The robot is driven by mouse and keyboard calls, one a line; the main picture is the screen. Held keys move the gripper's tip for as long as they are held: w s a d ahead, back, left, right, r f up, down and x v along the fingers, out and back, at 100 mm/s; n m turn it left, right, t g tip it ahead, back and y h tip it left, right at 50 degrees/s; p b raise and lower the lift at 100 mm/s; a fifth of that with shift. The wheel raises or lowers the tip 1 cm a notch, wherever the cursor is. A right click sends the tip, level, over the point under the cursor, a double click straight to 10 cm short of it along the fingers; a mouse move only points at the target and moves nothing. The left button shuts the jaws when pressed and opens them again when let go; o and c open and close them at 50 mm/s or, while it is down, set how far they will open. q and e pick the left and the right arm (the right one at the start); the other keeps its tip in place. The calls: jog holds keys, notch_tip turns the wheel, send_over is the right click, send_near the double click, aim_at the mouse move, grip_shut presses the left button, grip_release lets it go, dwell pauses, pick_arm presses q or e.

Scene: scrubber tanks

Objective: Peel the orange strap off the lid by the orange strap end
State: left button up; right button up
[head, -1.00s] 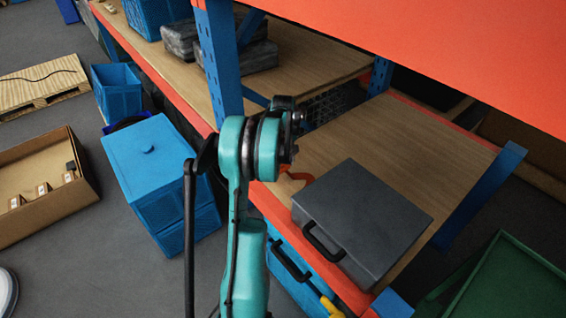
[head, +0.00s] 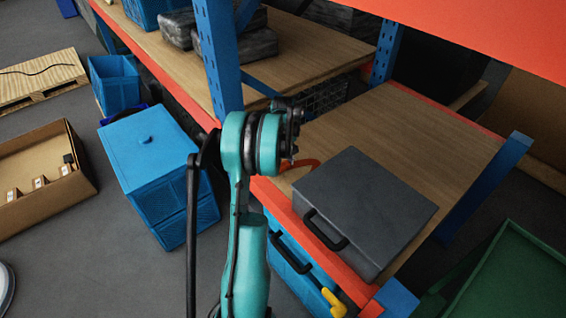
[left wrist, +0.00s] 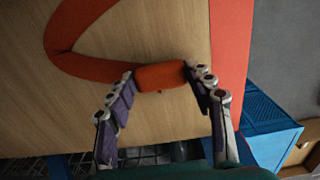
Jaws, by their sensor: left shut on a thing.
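The orange strap (left wrist: 85,62) curves in a loop over the wooden shelf board in the left wrist view. My left gripper (left wrist: 163,78) is shut on the orange strap end (left wrist: 162,76), with one finger on each side of it. In the head view a short arc of the strap (head: 302,165) shows just right of my left wrist; my arm hides the rest. I cannot tell whether the strap touches a lid, and no strap shows on the blue box's lid (head: 148,150). My right gripper is not in view.
A grey case (head: 365,205) with a black handle lies on the wooden shelf (head: 410,125), right of my left arm. A blue upright (head: 217,55) stands close behind my wrist. An open cardboard box (head: 45,180) stands on the floor at left.

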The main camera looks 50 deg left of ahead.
pick_arm(q)
jog(key=o, duration=1.3)
jog(key=shift+o, duration=0.2)
notch_tip(320, 180, up, 9)
jog(key=p, duration=0.6)
jog(key=shift+f, duration=0.2)
jog(key=shift+f, duration=0.1)
